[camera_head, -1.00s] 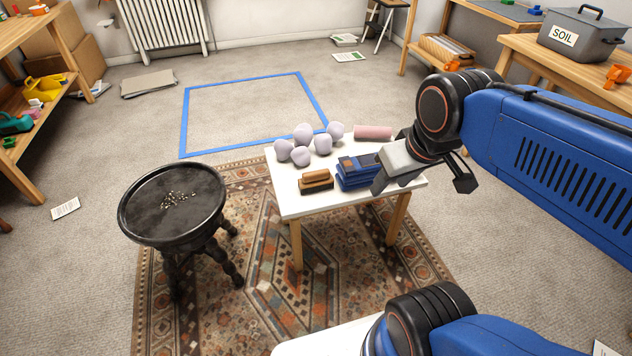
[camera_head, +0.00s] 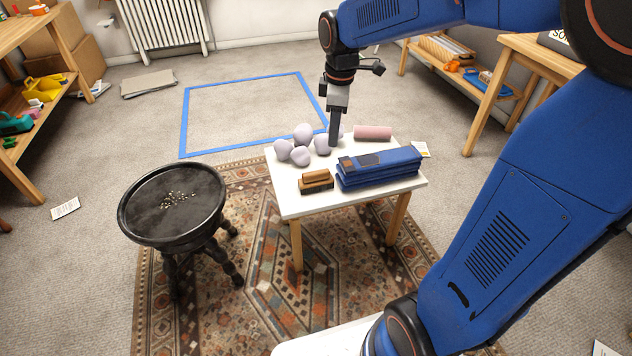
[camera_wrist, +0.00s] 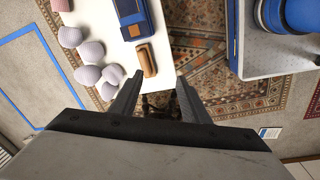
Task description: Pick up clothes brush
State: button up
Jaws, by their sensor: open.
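The clothes brush (camera_head: 316,180), with a wooden back and dark base, lies at the near left part of the small white table (camera_head: 295,205), left of a folded blue cloth stack (camera_head: 380,172). My gripper (camera_head: 334,143) points down over the table, behind the brush and apart from it, beside the lilac balls in the picture. In the wrist view the brush (camera_wrist: 147,60) shows whole, ahead of the left fingertip. My gripper (camera_wrist: 157,92) is open there, with nothing between its fingers.
Several lilac balls (camera_head: 300,156) and a pink roll (camera_head: 373,132) share the table. A black round stool (camera_head: 172,203) with small bits on its top stands to the left. A patterned rug (camera_head: 250,270) lies beneath. Blue tape (camera_head: 183,118) marks out bare carpet behind.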

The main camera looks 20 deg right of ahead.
aim_at(316, 171)
jog(key=w+a+f+n+g, duration=0.1)
jog(key=w+a+f+n, duration=0.3)
jog(key=w, duration=0.4)
jog(key=f, duration=0.6)
jog(key=d+f, duration=0.1)
jog(key=f, duration=1.1)
jog(key=shift+w+d+f, duration=0.15)
jog(key=shift+d+f, duration=0.1)
jog(key=shift+f, duration=0.15)
jog(key=c, duration=0.9)
jog(key=shift+r, duration=0.1)
notch_tip(316, 171, up, 10)
jog(key=shift+f, duration=0.1)
